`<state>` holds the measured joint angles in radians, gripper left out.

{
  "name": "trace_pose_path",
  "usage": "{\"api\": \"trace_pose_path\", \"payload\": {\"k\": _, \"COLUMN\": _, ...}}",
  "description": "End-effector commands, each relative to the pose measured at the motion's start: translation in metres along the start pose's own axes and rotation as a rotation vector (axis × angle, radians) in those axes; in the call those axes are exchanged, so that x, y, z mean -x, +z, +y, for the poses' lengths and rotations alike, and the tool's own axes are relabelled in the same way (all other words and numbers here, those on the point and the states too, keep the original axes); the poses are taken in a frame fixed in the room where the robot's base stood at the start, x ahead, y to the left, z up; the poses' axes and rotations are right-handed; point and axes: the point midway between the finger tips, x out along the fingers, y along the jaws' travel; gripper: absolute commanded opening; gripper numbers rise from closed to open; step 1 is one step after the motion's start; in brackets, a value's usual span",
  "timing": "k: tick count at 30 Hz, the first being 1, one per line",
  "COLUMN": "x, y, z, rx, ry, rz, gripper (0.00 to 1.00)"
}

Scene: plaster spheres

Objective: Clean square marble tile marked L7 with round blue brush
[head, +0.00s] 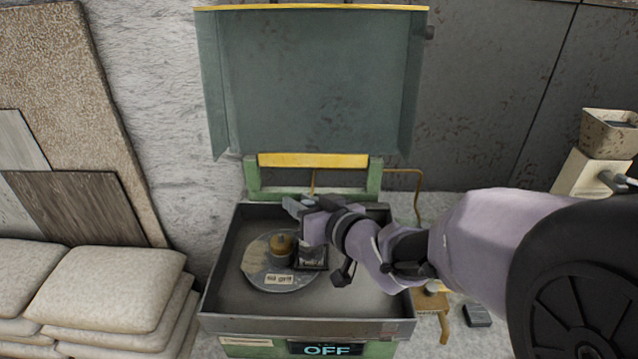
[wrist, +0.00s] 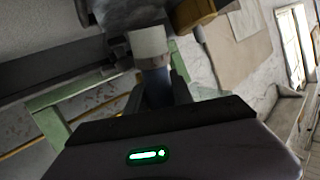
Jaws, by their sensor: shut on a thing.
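In the head view my gripper (head: 300,206) is over the grey basin, above and behind the round disc. In the wrist view it is shut on what looks like the round blue brush (wrist: 155,82), a blue shaft with a pale end (wrist: 148,42). In the head view the brush is hidden or too small to make out. A small dark-edged square piece (head: 312,258) lies at the disc's right side, partly under my wrist. It may be the tile, but I can read no L7 on it.
The round grey disc (head: 262,277) carries a brass knob (head: 282,246) and a small pale label. It lies in the grey basin (head: 235,310), under a raised green hood (head: 310,90). The front display reads OFF (head: 327,349). Stacked sacks (head: 105,290) stand left; the basin's front is clear.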

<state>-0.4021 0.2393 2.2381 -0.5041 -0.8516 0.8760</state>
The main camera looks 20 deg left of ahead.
Motion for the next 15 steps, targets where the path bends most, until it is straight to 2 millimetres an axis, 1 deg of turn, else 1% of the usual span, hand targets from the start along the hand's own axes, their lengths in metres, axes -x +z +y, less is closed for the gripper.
{"api": "trace_pose_path", "payload": {"k": 4, "x": -0.0012, "y": 0.0039, "z": 0.0008, "rx": 0.000, "ry": 0.000, "rz": 0.000, "gripper": 0.00}}
{"api": "trace_pose_path", "payload": {"k": 15, "x": -0.0101, "y": -0.0016, "z": 0.0075, "rx": -0.001, "ry": 0.000, "rz": 0.000, "gripper": 0.00}}
